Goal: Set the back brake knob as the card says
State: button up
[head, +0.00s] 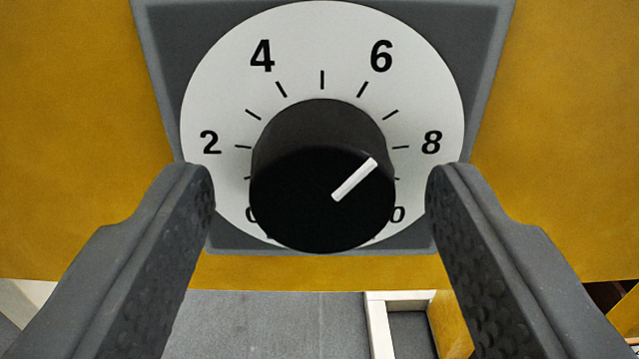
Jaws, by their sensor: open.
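A black round knob (300,190) sits on a white dial (222,110) set in a grey plate (165,40). No name label shows, so I cannot tell which knob it is. The dial reads 0, 2, 4, 6, 8 and a partly hidden number at the lower right. The knob's white pointer line (354,180) points up and right, between 6 and 8, near the unnumbered mark between them. My gripper (320,178) is open, one finger on each side of the knob, with gaps between fingers and knob. No card is in view.
A yellow panel (70,130) surrounds the plate. Below its lower edge lie a grey surface (270,325) and a pale frame (380,330) with a dark recess. Nothing else stands between the fingers.

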jog(key=shift+c, duration=0.4)
jog(key=c, duration=0.9)
jog(key=shift+f+n+b, duration=0.1)
jog(key=shift+n+b, duration=0.3)
jog(key=shift+b, duration=0.1)
jog(key=shift+n+b, duration=0.5)
jog(key=shift+n, duration=0.3)
jog(key=o, duration=1)
